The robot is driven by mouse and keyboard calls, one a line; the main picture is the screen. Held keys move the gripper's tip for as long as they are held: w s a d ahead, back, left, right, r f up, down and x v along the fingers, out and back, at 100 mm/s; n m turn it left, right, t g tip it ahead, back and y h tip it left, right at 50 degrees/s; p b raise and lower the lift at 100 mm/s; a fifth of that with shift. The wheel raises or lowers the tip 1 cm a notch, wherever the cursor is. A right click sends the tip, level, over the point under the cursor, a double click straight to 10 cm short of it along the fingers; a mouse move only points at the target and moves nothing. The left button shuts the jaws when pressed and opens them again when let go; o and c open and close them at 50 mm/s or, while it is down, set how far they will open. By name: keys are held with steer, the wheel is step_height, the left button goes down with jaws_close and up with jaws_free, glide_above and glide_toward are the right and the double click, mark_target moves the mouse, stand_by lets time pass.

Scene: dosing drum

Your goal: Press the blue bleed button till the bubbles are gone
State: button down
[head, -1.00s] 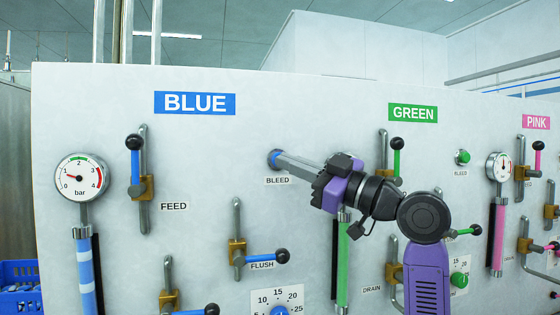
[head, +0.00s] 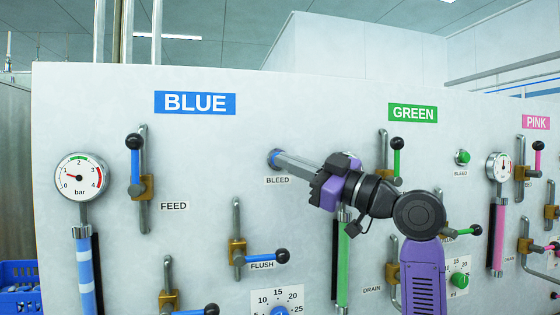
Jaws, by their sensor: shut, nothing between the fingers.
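The blue bleed button (head: 272,156) sits on the white panel above the BLEED label (head: 277,181); only a sliver of it shows behind my fingertips. My gripper (head: 280,160) is shut and empty, its tips at the button; whether they push it in I cannot tell. The blue sight tube (head: 84,270) at the lower left shows pale bands across its blue fill. The round gauge (head: 81,177) above it has its needle toward the low end, near 1 bar.
The blue feed lever (head: 135,165) points up and the blue flush lever (head: 262,256) points right. A blue dial (head: 279,311) is at the bottom edge. My arm covers part of the green section, including the top of its green tube (head: 343,265). Pink fittings stand at the right.

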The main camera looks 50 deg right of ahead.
steer(key=shift+w+d, duration=0.25)
steer(key=shift+w, duration=0.15)
stand_by(0.6)
steer(key=shift+s, duration=0.15)
steer(key=shift+s+a, duration=0.5)
steer(key=shift+s, duration=0.1)
steer(key=shift+b, duration=0.45)
steer(key=shift+w, duration=0.1)
steer(key=shift+w+d, duration=0.25)
steer(key=shift+w+d, duration=0.3)
steer(key=shift+w, duration=0.1)
stand_by(1.0)
stand_by(0.4)
steer(key=shift+s+a, duration=0.55)
steer(key=shift+s, duration=0.2)
